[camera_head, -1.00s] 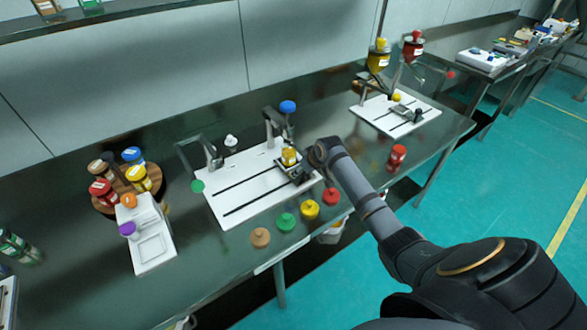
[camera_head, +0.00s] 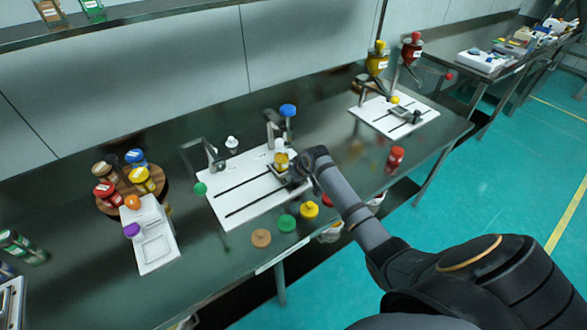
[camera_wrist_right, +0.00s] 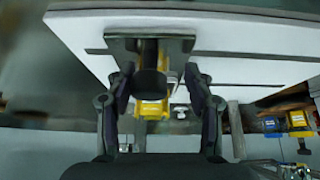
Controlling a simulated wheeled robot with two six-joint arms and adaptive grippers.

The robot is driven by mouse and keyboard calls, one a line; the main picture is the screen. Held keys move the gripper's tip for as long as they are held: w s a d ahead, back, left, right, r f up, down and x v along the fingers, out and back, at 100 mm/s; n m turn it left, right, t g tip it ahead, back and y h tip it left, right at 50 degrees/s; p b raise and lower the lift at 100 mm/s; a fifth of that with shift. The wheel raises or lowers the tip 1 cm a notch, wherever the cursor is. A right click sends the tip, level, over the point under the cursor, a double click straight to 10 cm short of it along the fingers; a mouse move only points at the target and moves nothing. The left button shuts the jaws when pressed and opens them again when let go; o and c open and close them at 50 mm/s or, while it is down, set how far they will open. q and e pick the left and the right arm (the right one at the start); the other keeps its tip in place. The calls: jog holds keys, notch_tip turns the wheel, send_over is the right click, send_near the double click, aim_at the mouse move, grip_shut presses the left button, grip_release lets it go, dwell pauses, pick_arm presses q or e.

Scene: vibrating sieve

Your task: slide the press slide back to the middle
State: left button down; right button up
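The white press board (camera_head: 240,205) with two dark slots lies on the table. The press slide (camera_head: 294,177), a dark plate, sits at the board's right end, with a yellow jar (camera_head: 281,161) at it. In the right wrist view the slide's plate (camera_wrist_right: 118,43) and a dark round knob (camera_wrist_right: 151,80) show. My right gripper (camera_head: 305,166) is at the slide. In the wrist view its fingers (camera_wrist_right: 160,80) stand apart on both sides of the knob, with a gap at the right finger. My left gripper is not in view.
Brown, green and yellow lids (camera_head: 287,222) lie along the board's front edge. A white rack (camera_head: 153,240) and a round wooden stand (camera_head: 153,192) with several jars are at left. A second board (camera_head: 385,122) lies at right.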

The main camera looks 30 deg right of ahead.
jog(key=shift+s+a+p, duration=0.2)
jog(key=shift+a+p, duration=0.75)
jog(key=shift+a, duration=1.3)
jog(key=shift+s+a+p, duration=0.15)
jog(key=shift+a+p, duration=0.8)
jog(key=shift+a, duration=1.25)
jog(key=shift+o, duration=0.3)
jog(key=o, duration=0.9)
jog(key=shift+o, duration=0.2)
jog(key=p+v, duration=0.9)
jog(key=p, duration=0.2)
jog(key=shift+p, duration=0.35)
jog(key=shift+w, duration=0.1)
